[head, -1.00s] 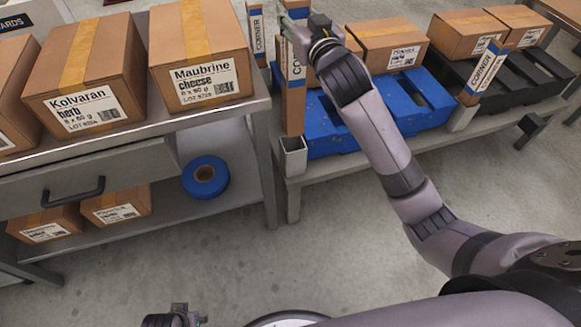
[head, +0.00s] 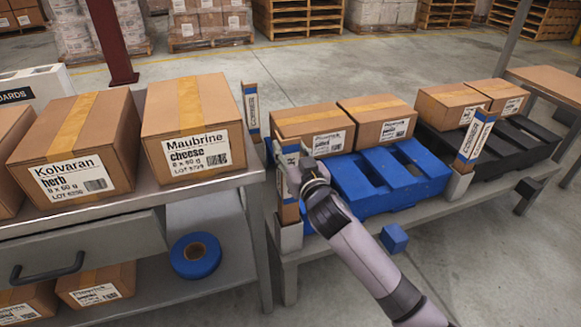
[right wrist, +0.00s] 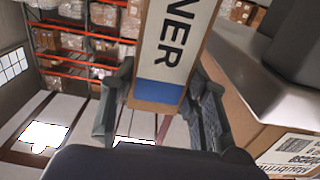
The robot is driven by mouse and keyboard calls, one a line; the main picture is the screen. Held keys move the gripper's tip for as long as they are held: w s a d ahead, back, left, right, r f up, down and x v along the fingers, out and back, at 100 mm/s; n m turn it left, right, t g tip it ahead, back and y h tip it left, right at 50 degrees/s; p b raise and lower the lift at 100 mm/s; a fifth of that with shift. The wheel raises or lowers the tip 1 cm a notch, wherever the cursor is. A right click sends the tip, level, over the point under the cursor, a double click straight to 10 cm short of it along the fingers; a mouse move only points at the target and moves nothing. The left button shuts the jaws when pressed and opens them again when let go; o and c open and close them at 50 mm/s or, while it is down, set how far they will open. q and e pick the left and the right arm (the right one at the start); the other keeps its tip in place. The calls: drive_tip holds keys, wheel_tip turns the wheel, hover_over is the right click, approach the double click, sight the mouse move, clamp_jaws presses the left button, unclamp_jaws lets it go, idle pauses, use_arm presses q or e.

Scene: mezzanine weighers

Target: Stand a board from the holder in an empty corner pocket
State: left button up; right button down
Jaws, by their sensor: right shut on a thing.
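My right gripper (head: 300,172) is shut on an upright corner board (head: 287,157), brown with a white label and blue bands. The right wrist view shows the board's blue-banded end (right wrist: 160,92) between the fingers. Its lower end meets the grey pocket (head: 289,236) at the blue pallet's near left corner; how deep it sits I cannot tell. Another board (head: 252,112) stands at the far left corner. A third (head: 473,143) stands slightly tilted in the near right pocket (head: 459,184). The white holder (head: 38,86), lettered "ARDS", is partly cut off at left. My left gripper is not in view.
The blue pallet (head: 372,188) bears two cartons (head: 312,124). A black pallet (head: 535,138) with cartons adjoins it at right. Labelled cartons (head: 190,124) crowd the left table. A blue tape roll (head: 196,255) lies on its lower shelf. Open floor lies in front.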

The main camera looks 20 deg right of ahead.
sight(291, 164)
wheel_tip(291, 164, down, 4)
drive_tip(key=shift+f+b, duration=0.1)
drive_tip(key=shift+b, duration=0.35)
drive_tip(key=c, duration=0.9)
unclamp_jaws()
drive_tip(key=s+p, duration=0.1)
drive_tip(key=s, duration=1.1)
drive_tip(key=s+d+f+m+g+h, duration=0.1)
drive_tip(key=s+d+f+g+h, duration=0.15)
drive_tip(key=s+f+g, duration=0.75)
drive_tip(key=s+f, duration=0.2)
drive_tip(key=s, duration=0.3)
drive_tip(key=s+f+n+g+y, duration=0.1)
drive_tip(key=s+f+g, duration=0.1)
drive_tip(key=s, duration=0.4)
drive_tip(key=s+a+f+n+g, duration=0.1)
drive_tip(key=s+f+g, duration=0.1)
drive_tip(key=s+f, duration=0.2)
drive_tip(key=shift+s+a+f+y, duration=0.1)
drive_tip(key=shift+s+f+y, duration=0.1)
drive_tip(key=shift+s, duration=0.55)
drive_tip(key=shift+s+f+y, duration=0.15)
drive_tip(key=shift+s, duration=0.6)
